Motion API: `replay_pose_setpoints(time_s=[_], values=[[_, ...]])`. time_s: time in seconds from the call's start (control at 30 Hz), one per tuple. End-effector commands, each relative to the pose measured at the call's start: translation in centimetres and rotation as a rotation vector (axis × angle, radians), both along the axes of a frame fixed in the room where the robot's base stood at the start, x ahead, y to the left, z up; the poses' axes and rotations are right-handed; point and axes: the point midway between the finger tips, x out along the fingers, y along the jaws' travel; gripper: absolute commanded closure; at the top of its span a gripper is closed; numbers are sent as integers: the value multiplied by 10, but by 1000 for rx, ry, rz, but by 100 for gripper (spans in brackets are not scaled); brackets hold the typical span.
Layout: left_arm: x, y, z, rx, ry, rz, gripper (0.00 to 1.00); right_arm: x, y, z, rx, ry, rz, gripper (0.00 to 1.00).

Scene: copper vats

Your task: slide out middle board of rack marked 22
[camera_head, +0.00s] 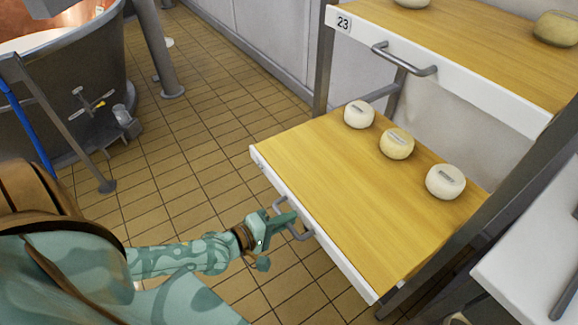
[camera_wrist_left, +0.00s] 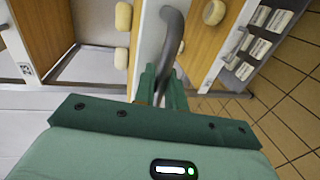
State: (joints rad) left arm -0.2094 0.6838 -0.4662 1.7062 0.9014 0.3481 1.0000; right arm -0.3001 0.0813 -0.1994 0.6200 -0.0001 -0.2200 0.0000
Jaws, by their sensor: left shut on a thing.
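A wooden board (camera_head: 345,195) with a white front edge sticks well out of a grey-framed rack (camera_head: 480,215). Three pale round cheeses stand on it: one (camera_head: 359,114) at the back, one (camera_head: 397,144) in the middle and one (camera_head: 445,182) nearest. My left gripper (camera_head: 281,224) is shut on the grey bar handle (camera_head: 303,235) of this board's front. In the left wrist view the handle (camera_wrist_left: 172,40) runs between the fingers (camera_wrist_left: 160,88). An upper board (camera_head: 480,40) bears a plate reading 23 (camera_head: 343,22); I see no 22. My right gripper is not in view.
A copper-lined vat (camera_head: 75,90) with a valve (camera_head: 92,103) stands at the left. A white surface (camera_head: 530,265) is at the lower right. Tiled floor (camera_head: 190,150) lies free between vat and board. The upper board's handle (camera_head: 404,60) juts out above the lower board.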

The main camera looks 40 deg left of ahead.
Motion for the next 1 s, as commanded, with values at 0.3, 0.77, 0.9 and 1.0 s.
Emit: replay_pose_setpoints(time_s=[0.3, 0.77, 0.9, 1.0], values=[[0, 0, -1, 0, 2, -1, 69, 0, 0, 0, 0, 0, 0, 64], [-4, 2, 1, 1, 2, 0, 69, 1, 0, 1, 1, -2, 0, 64], [-25, 9, 6, 3, 3, -2, 69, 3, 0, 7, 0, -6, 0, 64], [-49, 17, 12, 3, 4, -2, 69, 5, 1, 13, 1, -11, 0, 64]])
